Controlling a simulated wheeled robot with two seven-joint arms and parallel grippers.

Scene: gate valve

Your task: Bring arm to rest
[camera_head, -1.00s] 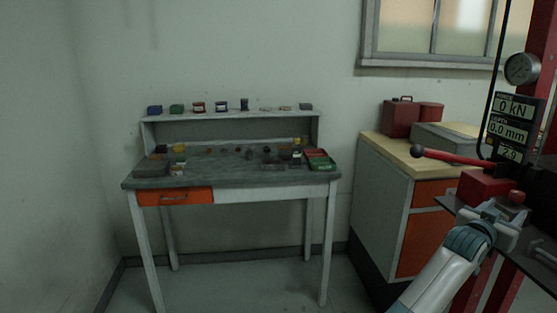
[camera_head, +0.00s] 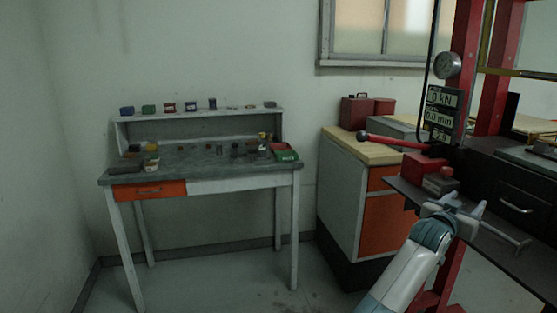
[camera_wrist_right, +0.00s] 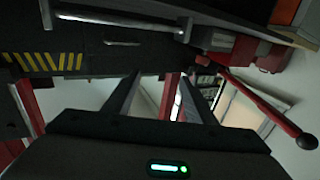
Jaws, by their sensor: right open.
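My right arm comes in from the bottom right of the head view. Its gripper (camera_head: 465,208) is at the front edge of the dark press table (camera_head: 408,192). In the right wrist view the two dark fingers of the gripper (camera_wrist_right: 158,95) stand apart with nothing held between them. The red pump lever (camera_head: 395,142) with its dark knob is above and left of the gripper, and it shows at the right of the wrist view (camera_wrist_right: 255,100). I cannot tell whether the gripper touches the table edge. My left gripper is not in view.
A red press frame (camera_head: 493,75) with a gauge (camera_head: 447,65) and displays stands at the right. A wooden-topped cabinet (camera_head: 345,195) is beside it. A grey workbench (camera_head: 200,165) with small parts stands against the wall. Floor in front of the workbench is clear.

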